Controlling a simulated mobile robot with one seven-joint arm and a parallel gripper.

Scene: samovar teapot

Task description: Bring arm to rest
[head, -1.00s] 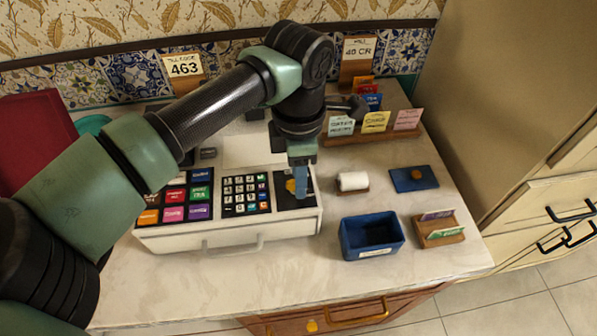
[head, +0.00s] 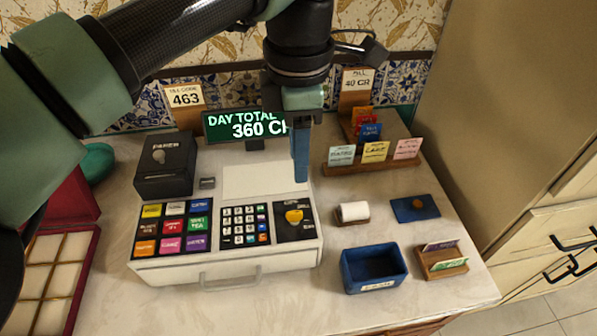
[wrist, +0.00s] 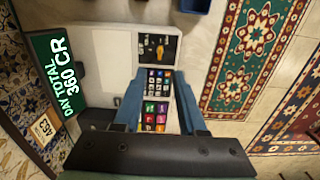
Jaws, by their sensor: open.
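My gripper (head: 301,165) hangs pointing down above the back right part of the white till (head: 232,262) in the head view. In the wrist view its two blue fingers (wrist: 160,105) stand apart with nothing between them, and the till's keypad shows beyond the gap. My dark and green arm reaches in from the upper left of the head view. The yellow key (head: 293,217) sits on the till's black panel, clear of the fingers. The green display (head: 245,126) reads "DAY TOTAL 360 CR", its end partly hidden by my gripper in the head view.
A black printer box (head: 165,165) stands on the left. To the right are a paper roll (head: 354,212), a blue tray (head: 373,287), a blue pad (head: 415,208) and card holders (head: 374,165). An open red box (head: 57,285) lies at the lower left. Bare counter shows between them.

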